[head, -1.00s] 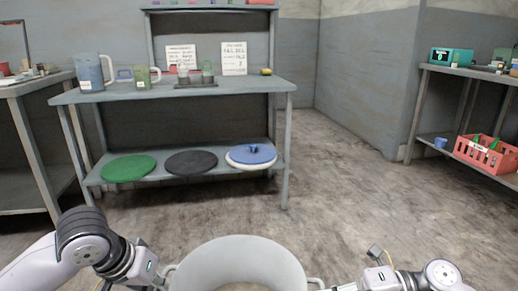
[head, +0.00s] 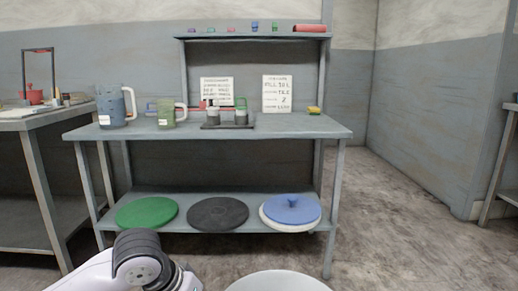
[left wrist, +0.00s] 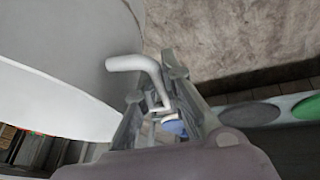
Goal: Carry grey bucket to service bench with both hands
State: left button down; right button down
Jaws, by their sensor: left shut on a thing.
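The grey bucket (head: 278,282) shows only as a pale rim at the bottom edge of the head view. Its wall (left wrist: 75,45) and a bent side handle (left wrist: 140,66) fill much of the left wrist view. My left gripper (left wrist: 158,108) is shut on that handle; in the head view only its arm shows. My right gripper is outside both current views. The service bench (head: 285,125) stands ahead, beyond the bucket, with a grey top and a lower shelf. The bucket's underside is hidden.
On the bench top stand a blue jug (head: 112,106), a green jug (head: 167,112), a dark rack (head: 228,125) and a yellow block (head: 314,110). The top's right part is mostly clear. The lower shelf holds green (head: 147,212), black (head: 218,213) and blue (head: 291,209) lids.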

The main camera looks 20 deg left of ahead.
aim_at(299, 124)
jog(key=i, duration=0.95)
jog(key=i+l+u, duration=0.1)
jog(key=i+u, duration=0.5)
jog(key=k, duration=0.1)
